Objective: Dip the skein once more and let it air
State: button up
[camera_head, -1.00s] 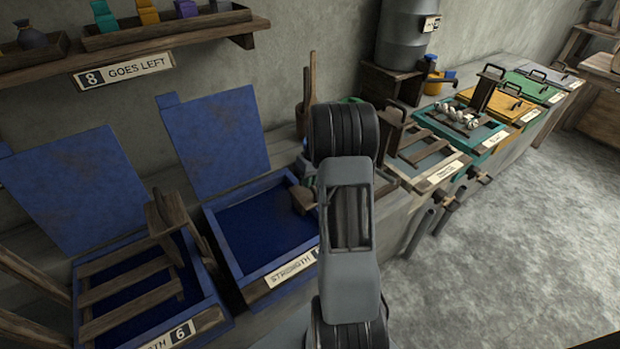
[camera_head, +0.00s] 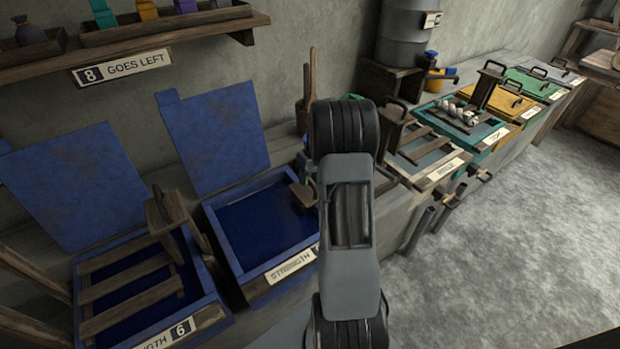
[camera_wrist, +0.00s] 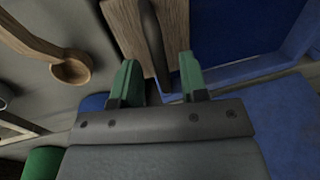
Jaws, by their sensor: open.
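My gripper (camera_wrist: 159,62) is open in the wrist view, its two green fingers on either side of a dark upright handle (camera_wrist: 154,42) on a wooden block (camera_wrist: 128,28). The fingers look apart from the handle; I cannot tell the exact depth. In the head view my arm hides most of the gripper. A wooden block (camera_head: 303,195) shows there at the right edge of an open blue vat (camera_head: 230,268) with dark blue liquid. White twisted bundles (camera_head: 457,114), perhaps skeins, lie on the rack of a teal vat (camera_head: 497,135). I see no skein in my gripper.
A second blue vat (camera_head: 205,318) with wooden slats stands at the left. A wooden ladle (camera_wrist: 70,70) shows at the left in the wrist view. Yellow (camera_head: 515,103) and green (camera_head: 540,87) lidded vats stand further right. The floor (camera_head: 500,230) at right is clear.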

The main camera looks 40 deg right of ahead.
notch_tip(320, 180, up, 13)
jog(key=d, duration=0.2)
jog(key=shift+d+p, duration=0.3)
jog(key=shift+s, duration=0.1)
dwell(3.7)
